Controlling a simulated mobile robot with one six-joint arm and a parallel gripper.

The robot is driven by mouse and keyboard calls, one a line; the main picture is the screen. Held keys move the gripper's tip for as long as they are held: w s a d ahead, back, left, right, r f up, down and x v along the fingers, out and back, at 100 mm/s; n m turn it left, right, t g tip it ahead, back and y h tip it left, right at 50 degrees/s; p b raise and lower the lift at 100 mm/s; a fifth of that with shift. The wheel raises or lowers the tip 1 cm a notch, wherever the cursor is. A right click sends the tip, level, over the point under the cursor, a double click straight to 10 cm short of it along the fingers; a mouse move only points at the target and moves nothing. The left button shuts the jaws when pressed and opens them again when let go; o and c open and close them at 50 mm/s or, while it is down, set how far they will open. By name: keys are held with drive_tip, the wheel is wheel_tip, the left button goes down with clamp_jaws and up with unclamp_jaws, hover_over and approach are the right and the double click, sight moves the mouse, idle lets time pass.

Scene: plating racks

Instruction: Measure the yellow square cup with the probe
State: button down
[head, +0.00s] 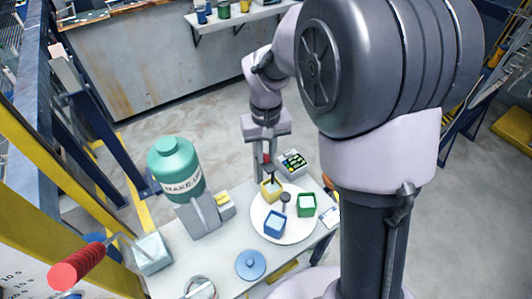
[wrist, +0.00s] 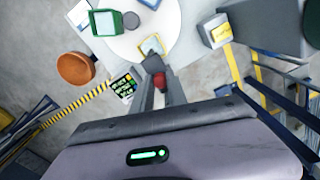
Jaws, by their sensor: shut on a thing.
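My gripper (head: 267,158) is shut on the probe, whose red handle (wrist: 160,78) shows between the fingers in the wrist view. The probe's dark lower part (head: 273,181) points down at the yellow square cup (head: 271,190). Its tip overlaps the cup's opening; I cannot tell how deep it sits. The yellow cup stands on the white round plate (head: 262,211), and part of its rim shows past the gripper in the wrist view (wrist: 151,46). A meter with green lit characters (head: 293,163) lies beside the plate and also shows in the wrist view (wrist: 124,87).
A blue square cup (head: 274,225) and a green square cup (head: 306,206) share the plate with a small dark post (head: 285,200). A teal bottle (head: 174,166) on a grey stand is left. A blue round lid (head: 250,265) lies in front. An orange-brown stool (wrist: 75,68) stands beyond the table.

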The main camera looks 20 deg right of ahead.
drive_tip(key=shift+r, duration=0.8)
drive_tip(key=shift+f, duration=0.2)
drive_tip(key=c, duration=1.3)
unclamp_jaws()
wheel_tip(320, 180, up, 17)
drive_tip(key=p, duration=0.6)
drive_tip(key=shift+r, duration=0.2)
